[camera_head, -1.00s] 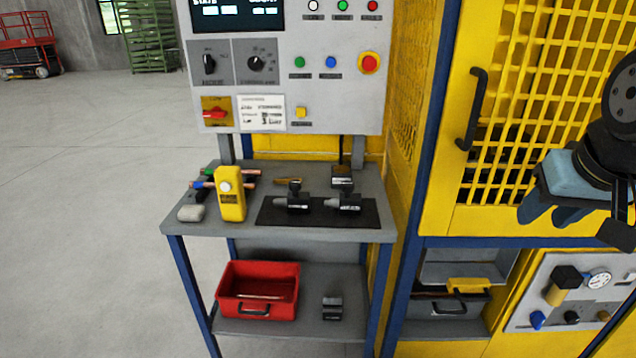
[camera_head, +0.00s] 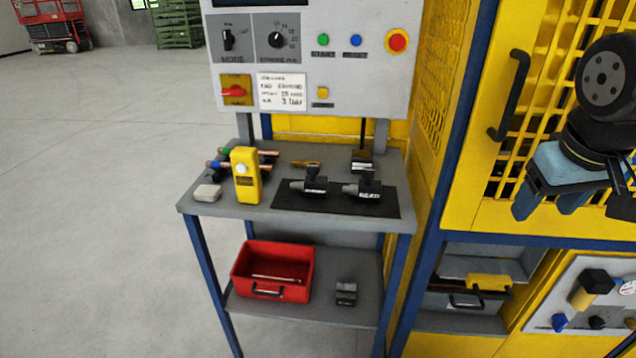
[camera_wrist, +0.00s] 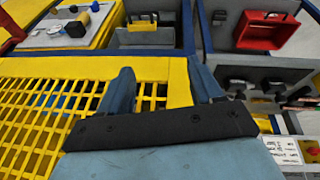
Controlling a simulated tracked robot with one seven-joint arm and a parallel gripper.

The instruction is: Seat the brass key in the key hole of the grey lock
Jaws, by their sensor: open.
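A small brass-coloured piece (camera_head: 305,163), which looks like the brass key, lies flat at the back of the grey bench in the head view. To its right stands a small dark grey block (camera_head: 362,160) with a lighter top; it may be the grey lock, but no key hole can be made out. My gripper (camera_head: 548,203) is open and empty, at the right in front of the yellow cage, well away from the bench. In the wrist view its two fingers (camera_wrist: 163,88) are spread with nothing between them. The key cannot be made out there.
The bench (camera_head: 230,208) also holds a yellow device (camera_head: 246,177), colour-banded copper tubes, a pale block (camera_head: 207,193) and two black-and-grey tools on a dark mat (camera_head: 335,203). A red bin (camera_head: 272,270) sits on the lower shelf. The yellow cage (camera_head: 455,180) borders the right.

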